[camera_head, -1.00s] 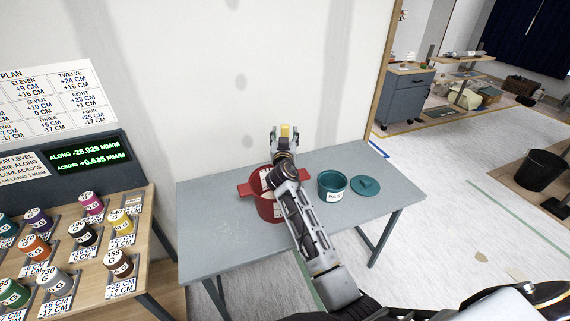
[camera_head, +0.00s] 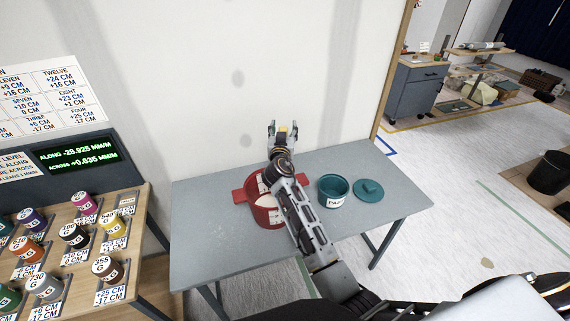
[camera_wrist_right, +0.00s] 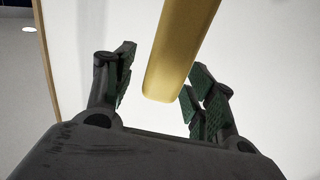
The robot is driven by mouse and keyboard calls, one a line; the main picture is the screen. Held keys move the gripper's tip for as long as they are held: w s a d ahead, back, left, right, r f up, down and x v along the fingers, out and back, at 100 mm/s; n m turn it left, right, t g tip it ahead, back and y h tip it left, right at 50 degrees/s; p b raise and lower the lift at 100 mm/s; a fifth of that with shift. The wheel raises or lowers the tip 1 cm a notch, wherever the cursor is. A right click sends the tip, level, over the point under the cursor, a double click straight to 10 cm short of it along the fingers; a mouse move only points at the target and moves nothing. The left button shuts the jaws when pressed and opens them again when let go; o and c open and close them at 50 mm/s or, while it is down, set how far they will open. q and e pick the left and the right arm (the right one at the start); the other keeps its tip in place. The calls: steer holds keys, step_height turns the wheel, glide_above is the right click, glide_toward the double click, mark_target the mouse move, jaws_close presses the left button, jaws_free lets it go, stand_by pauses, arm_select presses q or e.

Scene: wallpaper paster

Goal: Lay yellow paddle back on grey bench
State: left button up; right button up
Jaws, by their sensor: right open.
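The yellow paddle (camera_wrist_right: 178,50) shows in the right wrist view as a long yellow bar, with its rounded end between the two fingers. My right gripper (camera_wrist_right: 160,82) is open around that end, and I see gaps beside the bar. In the head view my right gripper (camera_head: 283,128) is raised before the white wall, beyond the back edge of the grey bench (camera_head: 210,240). Only a small yellowish trace shows between its fingers there, so the paddle is mostly hidden. My left gripper is not in view.
A red pot (camera_head: 266,212) stands on the bench, partly behind my right arm. A teal pot (camera_head: 334,191) and a teal lid (camera_head: 369,190) are to its right. The bench's left part is clear. A wooden rack (camera_head: 130,228) of labelled tins stands at left.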

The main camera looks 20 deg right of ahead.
steer(key=shift+s+a+r, duration=0.15)
steer(key=shift+s, duration=0.1)
steer(key=shift+w, duration=0.15)
steer(key=shift+c, duration=1.4)
jaws_close()
